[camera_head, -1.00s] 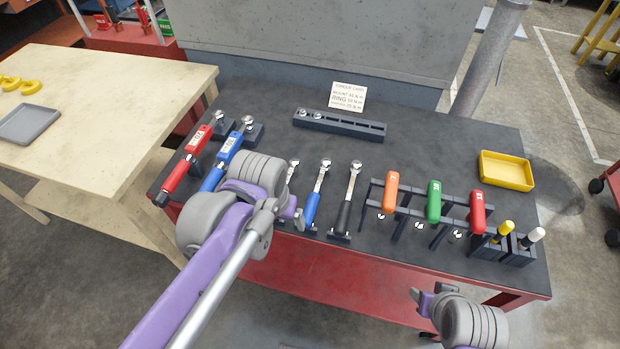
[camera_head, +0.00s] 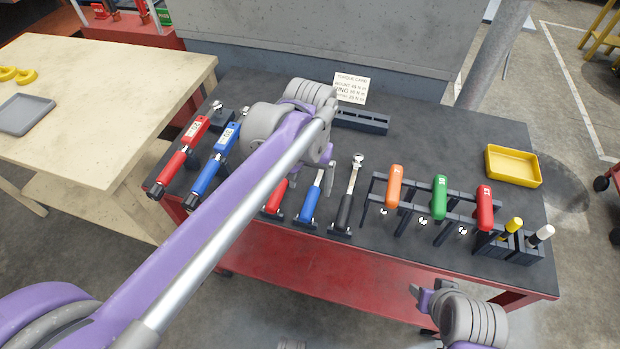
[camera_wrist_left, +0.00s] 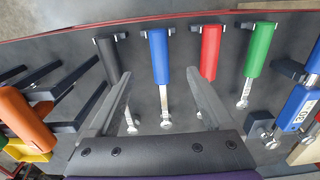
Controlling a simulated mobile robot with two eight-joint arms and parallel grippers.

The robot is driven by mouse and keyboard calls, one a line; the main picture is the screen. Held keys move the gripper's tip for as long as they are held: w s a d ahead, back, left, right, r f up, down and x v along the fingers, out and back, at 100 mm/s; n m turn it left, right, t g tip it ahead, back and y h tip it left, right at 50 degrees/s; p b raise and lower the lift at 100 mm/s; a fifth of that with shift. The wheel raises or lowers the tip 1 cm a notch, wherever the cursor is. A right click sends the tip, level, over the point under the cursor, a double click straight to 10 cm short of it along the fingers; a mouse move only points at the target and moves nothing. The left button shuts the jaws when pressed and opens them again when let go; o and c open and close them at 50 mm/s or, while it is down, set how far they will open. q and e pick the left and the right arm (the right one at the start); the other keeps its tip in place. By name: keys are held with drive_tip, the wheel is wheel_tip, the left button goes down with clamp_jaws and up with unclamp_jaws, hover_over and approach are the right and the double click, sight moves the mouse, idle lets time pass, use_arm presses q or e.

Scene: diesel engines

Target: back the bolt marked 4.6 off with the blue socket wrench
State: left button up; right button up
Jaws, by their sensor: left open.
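The blue socket wrench (camera_head: 309,207) has a blue handle and silver shaft and stands in a holder on the dark bench top, between a red-handled and a black-handled wrench. It also shows in the left wrist view (camera_wrist_left: 158,48), handle toward the far edge. My left gripper (camera_wrist_left: 158,73) is open, its fingers to either side of this wrench's line; I cannot tell its height above it. In the head view the left gripper (camera_head: 328,173) is mostly hidden by its wrist. My right gripper (camera_head: 425,298) is at the bottom right, away from the tools. No bolt marked 4.6 is legible.
Red and blue torque wrenches (camera_head: 214,160) lie at the left. Orange, green and red-handled tools (camera_head: 440,197) stand in a rack at the right, near a yellow tray (camera_head: 512,166). A torque card (camera_head: 350,88) and dark slotted block (camera_head: 362,121) are behind.

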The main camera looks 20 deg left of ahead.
sight(310, 200)
use_arm(q)
wheel_tip(310, 200, down, 3)
drive_tip(key=shift+f+b, duration=0.1)
drive_tip(key=shift+b, duration=0.7)
drive_tip(key=shift+f+b, duration=1.3)
drive_tip(key=shift+f, duration=0.8)
use_arm(e)
drive_tip(key=shift+s+f, duration=0.25)
drive_tip(key=shift+f, duration=1.05)
drive_tip(key=shift+s+f, duration=0.2)
drive_tip(key=shift+f, duration=1.05)
drive_tip(key=shift+r, duration=0.15)
use_arm(q)
drive_tip(key=shift+c, duration=0.3)
clamp_jaws()
drive_tip(key=shift+r, duration=0.1)
drive_tip(key=shift+r+p, duration=2)
drive_tip(key=shift+r, duration=0.45)
use_arm(e)
drive_tip(key=shift+w+r, duration=0.2)
drive_tip(key=shift+r, duration=0.8)
drive_tip(key=shift+w+r, duration=0.2)
drive_tip(key=shift+r, duration=0.75)
